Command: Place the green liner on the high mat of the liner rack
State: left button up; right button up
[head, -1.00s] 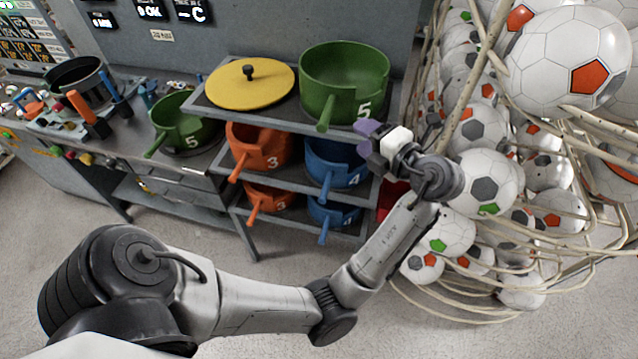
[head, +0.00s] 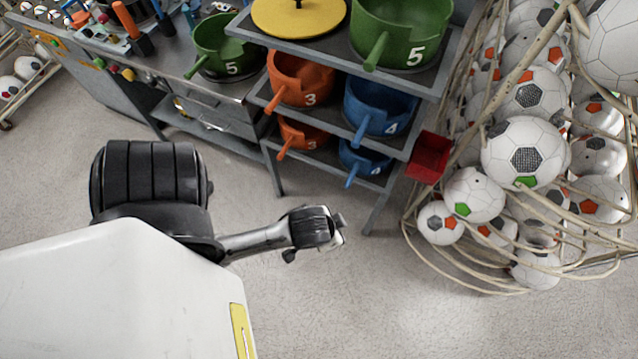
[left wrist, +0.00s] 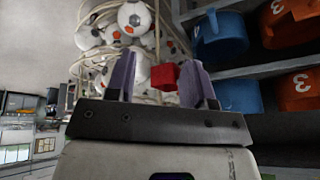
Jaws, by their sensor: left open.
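A green liner (head: 400,32) marked 5 stands upright on the right part of the top shelf of the liner rack (head: 436,78); the mat under it is mostly hidden. A second green liner (head: 225,50), also marked 5, stands on the bench to the left. My left gripper (head: 336,232) is low in front of the rack, apart from both liners. In the left wrist view its purple fingers (left wrist: 160,78) are spread with nothing held between them. My right gripper is not in view.
A yellow lid (head: 298,18) lies beside the rack's green liner. Orange liners (head: 305,80) and blue liners (head: 378,108) fill the lower shelves. A red bin (head: 428,157) hangs at the rack's right side. A ball cage (head: 520,150) stands right. The front floor is clear.

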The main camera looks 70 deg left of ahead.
pick_arm(q)
jog(key=s+d+m, duration=0.1)
jog(key=s+d+m+h, duration=0.2)
jog(key=s, duration=0.1)
jog(key=shift+s+f+g, duration=0.1)
jog(key=shift+f+g, duration=0.2)
